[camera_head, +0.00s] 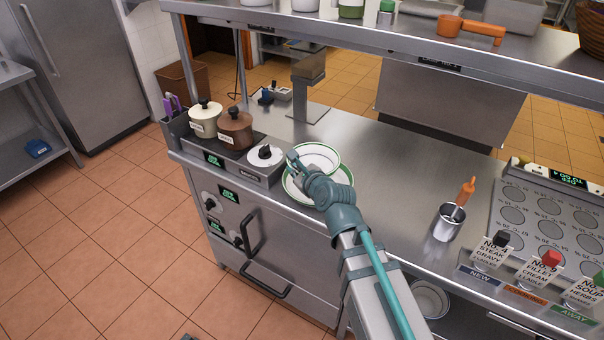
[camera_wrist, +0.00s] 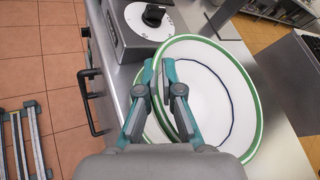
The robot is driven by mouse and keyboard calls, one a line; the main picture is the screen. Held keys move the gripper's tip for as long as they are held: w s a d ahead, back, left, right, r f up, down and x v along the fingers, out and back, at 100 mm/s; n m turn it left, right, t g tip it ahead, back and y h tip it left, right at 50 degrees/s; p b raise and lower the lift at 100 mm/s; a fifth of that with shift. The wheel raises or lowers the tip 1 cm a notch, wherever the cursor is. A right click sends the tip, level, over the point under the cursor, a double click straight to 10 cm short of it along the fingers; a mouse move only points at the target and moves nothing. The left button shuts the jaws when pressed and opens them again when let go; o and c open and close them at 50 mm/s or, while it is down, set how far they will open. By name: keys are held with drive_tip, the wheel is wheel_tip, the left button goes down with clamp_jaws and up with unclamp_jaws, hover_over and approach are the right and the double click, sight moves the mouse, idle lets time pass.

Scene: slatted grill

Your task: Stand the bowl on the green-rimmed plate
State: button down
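The white bowl (camera_wrist: 208,95) has a green rim and a dark line inside. In the head view the bowl (camera_head: 318,155) overlaps the far side of the green-rimmed plate (camera_head: 345,174). In the wrist view the bowl covers most of the plate (camera_wrist: 137,82), whose rim shows at the left. My gripper (camera_wrist: 160,72) has its fingers close together on either side of the bowl's left rim, one inside and one outside, and appears shut on it. In the head view my gripper (camera_head: 296,160) hides part of both. Whether the bowl touches the plate is unclear.
A hob unit with a white dial (camera_head: 265,156) and two lidded pots (camera_head: 236,128) stands close at the left. A metal cup with an orange-handled utensil (camera_head: 449,222) stands at the right. An overhead shelf (camera_head: 370,32) spans the back. The counter between is clear.

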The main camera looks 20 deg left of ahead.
drive_tip(key=w+f, duration=0.6)
drive_tip(key=shift+a+f, duration=0.1)
drive_tip(key=shift+w+f+p, duration=0.2)
drive_tip(key=shift+f+p, duration=0.1)
drive_tip(key=shift+f, duration=1.4)
drive_tip(key=shift+f, duration=0.2)
drive_tip(key=c, duration=1.3)
unclamp_jaws()
drive_tip(key=shift+r, duration=0.1)
